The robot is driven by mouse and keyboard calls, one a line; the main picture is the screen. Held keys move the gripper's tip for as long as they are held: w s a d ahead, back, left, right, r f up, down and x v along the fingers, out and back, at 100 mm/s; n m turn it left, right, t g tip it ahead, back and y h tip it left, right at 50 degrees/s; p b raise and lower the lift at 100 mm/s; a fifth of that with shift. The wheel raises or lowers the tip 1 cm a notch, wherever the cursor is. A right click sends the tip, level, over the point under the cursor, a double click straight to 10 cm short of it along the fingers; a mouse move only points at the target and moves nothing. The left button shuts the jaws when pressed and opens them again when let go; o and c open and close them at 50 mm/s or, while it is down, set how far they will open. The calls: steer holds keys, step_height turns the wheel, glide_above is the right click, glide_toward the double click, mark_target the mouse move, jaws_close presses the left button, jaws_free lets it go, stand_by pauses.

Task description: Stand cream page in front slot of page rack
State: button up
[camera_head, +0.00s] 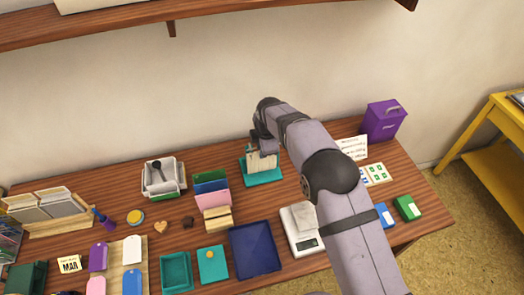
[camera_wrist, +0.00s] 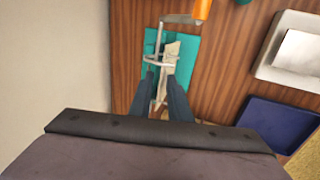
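The page rack is a thin wire frame (camera_wrist: 160,57) on a teal base (camera_head: 264,180), standing toward the back of the table. The cream page (camera_head: 262,163) stands upright in the rack in the head view. In the wrist view the cream page (camera_wrist: 171,52) shows nearly edge-on beside the wires; I cannot tell which slot it is in. My gripper (camera_head: 262,150) is right above the rack. In the wrist view my gripper (camera_wrist: 162,77) has its two dark fingers apart, one on each side of the page's near part. The page's lower edge is hidden.
A blue tray (camera_head: 254,250) and a white scale (camera_head: 303,228) lie in front of the rack. Colored folders (camera_head: 212,185) stand to its left, and a purple box (camera_head: 382,121) stands at the back right. The wall is close behind the rack.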

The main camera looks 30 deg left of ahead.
jaws_close()
steer(key=shift+r, duration=0.15)
steer(key=shift+s+d, duration=0.15)
steer(key=shift+s+d, duration=1.4)
steer(key=shift+d, duration=0.05)
steer(key=shift+r+p, duration=0.1)
steer(key=shift+p, duration=0.2)
